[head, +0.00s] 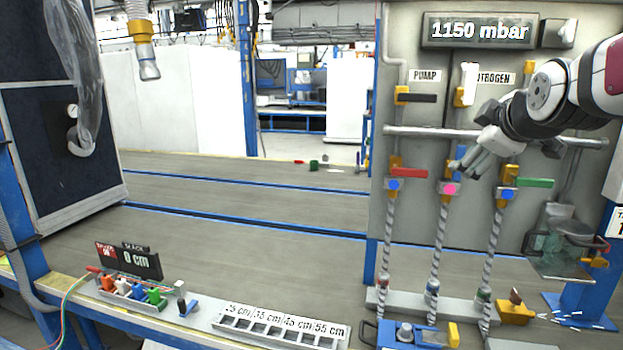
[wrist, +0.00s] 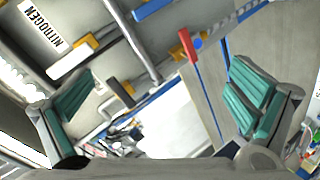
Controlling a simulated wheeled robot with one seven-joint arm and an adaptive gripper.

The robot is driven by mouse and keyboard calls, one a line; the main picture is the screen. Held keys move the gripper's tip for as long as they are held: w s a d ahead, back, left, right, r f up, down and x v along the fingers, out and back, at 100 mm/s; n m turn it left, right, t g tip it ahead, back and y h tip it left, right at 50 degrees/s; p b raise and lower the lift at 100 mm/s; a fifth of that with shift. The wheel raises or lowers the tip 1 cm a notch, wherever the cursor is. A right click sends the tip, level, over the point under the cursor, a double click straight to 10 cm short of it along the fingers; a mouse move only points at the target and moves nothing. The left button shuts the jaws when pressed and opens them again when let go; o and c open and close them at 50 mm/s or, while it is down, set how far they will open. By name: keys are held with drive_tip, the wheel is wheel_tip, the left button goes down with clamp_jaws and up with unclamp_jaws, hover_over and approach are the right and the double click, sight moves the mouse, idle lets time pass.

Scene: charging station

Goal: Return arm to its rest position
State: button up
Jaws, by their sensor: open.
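My arm reaches in from the right edge in the head view, in front of the grey valve panel (head: 415,215). My gripper (head: 466,166) is open, pointing left and down, near the panel's middle valve column. In the wrist view my gripper (wrist: 165,80) has its two green-padded fingers wide apart, with nothing held between them. The panel's red handle (head: 408,173) and green handle (head: 535,182) lie left and right of the gripper. The blue handle behind the fingers is partly hidden. I cannot tell whether the fingers touch the panel.
A horizontal grey rail (head: 420,131) crosses the panel beside my gripper. Braided hoses (head: 388,240) hang below the valves. A display (head: 480,31) reads 1150 mbar. A slotted tray (head: 283,327) and coloured connectors (head: 133,290) sit on the front bench. The bench's middle (head: 230,235) is clear.

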drive_tip(key=s+a+f+m+g+y, duration=0.1)
drive_tip(key=s+a+f+m+g, duration=0.4)
drive_tip(key=s, duration=0.8)
drive_tip(key=s+a+f+m+g, duration=0.3)
drive_tip(key=s+f, duration=0.5)
drive_tip(key=s, duration=0.6)
drive_tip(key=s+a+f+m+g+y, duration=0.1)
drive_tip(key=s+a+f+m+g, duration=0.35)
drive_tip(key=s, duration=0.85)
wheel_tip(320, 180, up, 17)
drive_tip(key=n+t+p, duration=0.2)
drive_tip(key=t+p, duration=0.1)
drive_tip(key=p, duration=1.4)
drive_tip(key=shift+w+a+f+t, duration=0.15)
drive_tip(key=shift+w+a+t, duration=0.05)
drive_tip(key=shift+a+t, duration=0.15)
